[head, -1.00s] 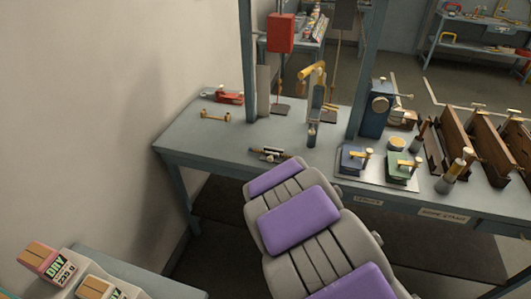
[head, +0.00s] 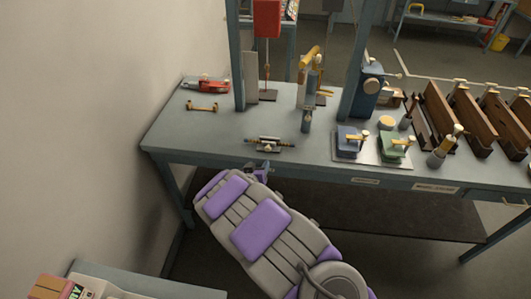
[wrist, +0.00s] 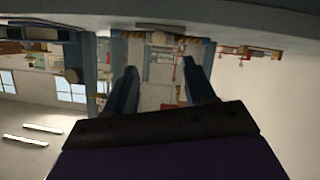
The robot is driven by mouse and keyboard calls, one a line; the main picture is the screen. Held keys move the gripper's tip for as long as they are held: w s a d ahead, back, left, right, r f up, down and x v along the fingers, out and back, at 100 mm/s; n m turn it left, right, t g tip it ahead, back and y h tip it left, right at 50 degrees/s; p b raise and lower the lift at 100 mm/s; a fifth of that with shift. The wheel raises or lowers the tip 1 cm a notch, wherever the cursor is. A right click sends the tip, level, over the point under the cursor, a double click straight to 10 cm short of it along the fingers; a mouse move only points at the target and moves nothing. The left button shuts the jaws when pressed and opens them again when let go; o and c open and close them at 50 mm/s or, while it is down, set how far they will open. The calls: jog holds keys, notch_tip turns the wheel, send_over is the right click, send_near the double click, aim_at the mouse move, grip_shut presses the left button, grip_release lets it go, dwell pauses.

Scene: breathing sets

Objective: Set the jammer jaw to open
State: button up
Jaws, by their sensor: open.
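I cannot tell for certain which thing is the jammer jaw. A tall fitting with a yellow lever on top (head: 310,72) stands upright near the left bench post. My gripper (head: 262,169) is at the bench's front edge, apart from all of these. In the wrist view my gripper (wrist: 160,68) shows two blue fingers spread apart with nothing between them.
The bench (head: 205,140) has bare top at its left. A small rod-like fitting (head: 270,143) lies near its front edge, close to my gripper. A red tool (head: 206,86) and a brass piece (head: 201,105) lie behind. Brown wooden troughs (head: 470,118) stand at the right.

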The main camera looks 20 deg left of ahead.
aim_at(267, 150)
jog(key=b+x, duration=0.1)
jog(key=x, duration=1.1)
jog(key=shift+w+a, duration=0.1)
jog(key=shift+w, duration=0.2)
jog(key=shift+c, duration=0.8)
grip_shut()
